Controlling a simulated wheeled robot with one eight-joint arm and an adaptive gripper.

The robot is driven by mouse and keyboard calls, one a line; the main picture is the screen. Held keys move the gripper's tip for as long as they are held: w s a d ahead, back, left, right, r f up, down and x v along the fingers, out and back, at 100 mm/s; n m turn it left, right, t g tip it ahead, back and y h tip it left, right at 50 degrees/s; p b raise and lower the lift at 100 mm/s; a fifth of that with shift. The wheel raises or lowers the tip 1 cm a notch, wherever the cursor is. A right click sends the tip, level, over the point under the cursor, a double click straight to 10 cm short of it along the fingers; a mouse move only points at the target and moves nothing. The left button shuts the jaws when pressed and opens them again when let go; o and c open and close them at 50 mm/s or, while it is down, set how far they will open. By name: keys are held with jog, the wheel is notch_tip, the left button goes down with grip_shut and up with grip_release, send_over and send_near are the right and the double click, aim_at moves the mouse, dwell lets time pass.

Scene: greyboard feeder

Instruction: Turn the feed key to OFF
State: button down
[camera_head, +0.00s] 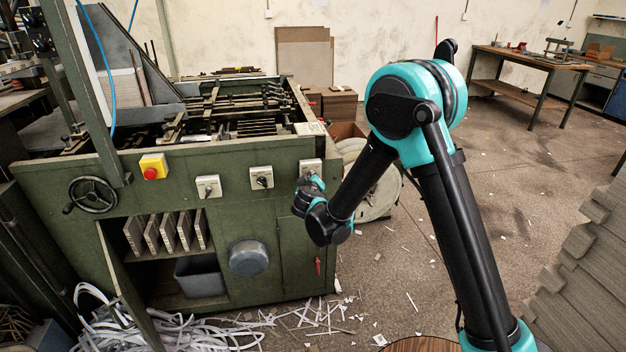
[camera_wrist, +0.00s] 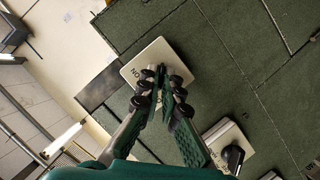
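My gripper (camera_head: 316,181) is at the rightmost switch plate (camera_head: 310,166) on the front of the green machine (camera_head: 200,225). In the wrist view the fingertips of my gripper (camera_wrist: 163,80) are close together over the middle of this pale plate (camera_wrist: 182,62). They appear shut on the small key there, which they almost wholly hide. Lettering that looks like ON shows on the plate, at the left of the fingers. The key's angle cannot be made out.
Two more switch plates, a middle one (camera_head: 261,177) and a left one (camera_head: 208,186), sit left of my gripper. A red and yellow button (camera_head: 153,167) and a handwheel (camera_head: 93,194) are farther left. A cardboard stack (camera_head: 590,260) stands at the right. Paper strips litter the floor.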

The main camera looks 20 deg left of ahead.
jog(key=shift+n, duration=0.4)
dwell(0.3)
jog(key=c, duration=1.7)
grip_release()
jog(key=shift+c, duration=0.2)
jog(key=v, duration=1.2)
jog(key=shift+f, duration=0.2)
jog(key=shift+s+a, duration=0.1)
jog(key=shift+a, duration=0.1)
